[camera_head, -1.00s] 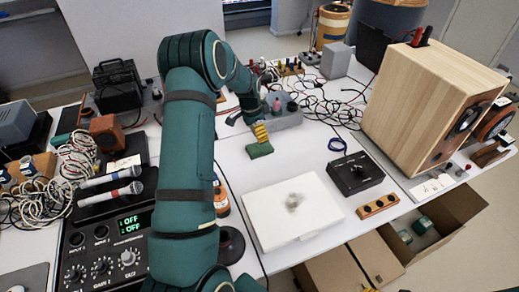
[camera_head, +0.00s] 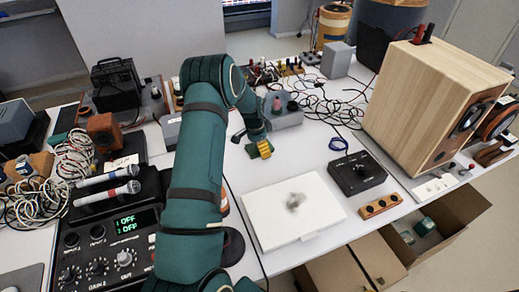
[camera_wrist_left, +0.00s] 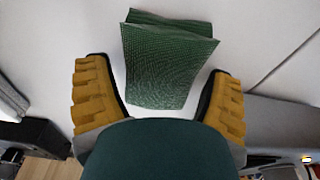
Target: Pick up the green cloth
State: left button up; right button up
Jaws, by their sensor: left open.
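The green cloth (camera_wrist_left: 168,62) is a folded, textured piece lying on the white table in the left wrist view. My left gripper (camera_head: 260,149), with yellow ridged fingers, is open over it. In the wrist view the two fingers stand on either side of the cloth's near part, with gaps between, and the cloth reaches beyond the fingertips. Whether the fingertips touch the table cannot be told. In the head view the gripper hides most or all of the cloth. My right gripper is not in view.
A white flat box (camera_head: 293,212) with a grey smudge lies in front of the gripper. A black knob box (camera_head: 356,173) and a wooden speaker (camera_head: 425,105) stand to the right. A grey box (camera_head: 285,118) and cables are behind. An amplifier (camera_head: 110,245) and microphones are at left.

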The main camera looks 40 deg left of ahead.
pick_arm(q)
jog(key=c, duration=0.6)
jog(key=shift+c, duration=0.2)
jog(key=shift+r, duration=0.1)
notch_tip(320, 180, up, 10)
jog(key=shift+f+p, duration=0.1)
jog(key=shift+p, duration=0.85)
